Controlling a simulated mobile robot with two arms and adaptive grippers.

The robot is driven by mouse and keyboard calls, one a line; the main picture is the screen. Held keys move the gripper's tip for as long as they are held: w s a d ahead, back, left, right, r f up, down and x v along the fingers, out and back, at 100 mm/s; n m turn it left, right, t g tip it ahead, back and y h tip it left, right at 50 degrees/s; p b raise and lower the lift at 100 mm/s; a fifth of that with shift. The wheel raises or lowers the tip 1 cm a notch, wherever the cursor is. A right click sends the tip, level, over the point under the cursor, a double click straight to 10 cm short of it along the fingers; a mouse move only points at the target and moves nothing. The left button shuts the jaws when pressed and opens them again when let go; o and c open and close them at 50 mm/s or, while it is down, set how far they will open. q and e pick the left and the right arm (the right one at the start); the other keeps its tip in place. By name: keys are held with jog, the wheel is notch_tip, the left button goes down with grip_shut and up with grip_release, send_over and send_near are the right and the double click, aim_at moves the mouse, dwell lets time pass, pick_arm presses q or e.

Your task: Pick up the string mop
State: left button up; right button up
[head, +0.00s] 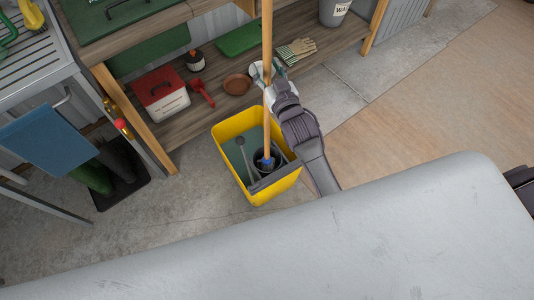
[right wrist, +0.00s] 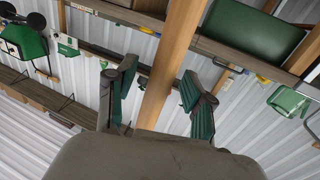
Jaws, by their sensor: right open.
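The string mop's wooden handle (head: 267,30) stands nearly upright out of a yellow mop bucket (head: 226,131). A blue collar shows at the handle's lower end; the mop's strings are hidden in the bucket. My right gripper (head: 267,72) is at the handle above the bucket. In the right wrist view, the handle (right wrist: 172,60) passes between the parted green-padded fingers of this gripper (right wrist: 158,78), with gaps beside it. My left gripper is not in view.
A wooden bench with a low shelf stands behind the bucket. The shelf holds a red-and-white box (head: 161,94), a terracotta saucer (head: 237,84) and gloves (head: 296,50). Boots (head: 122,160) stand on a dark tray at left. The floor at right is clear.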

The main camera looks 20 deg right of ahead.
aim_at(269, 9)
grip_shut()
jog(key=shift+r, duration=0.15)
dwell(0.4)
jog(key=shift+r, duration=0.15)
notch_tip(269, 9, up, 18)
jog(key=shift+f+p, duration=0.15)
jog(key=shift+p, duration=0.75)
jog(key=c, duration=0.8)
grip_release()
grip_shut()
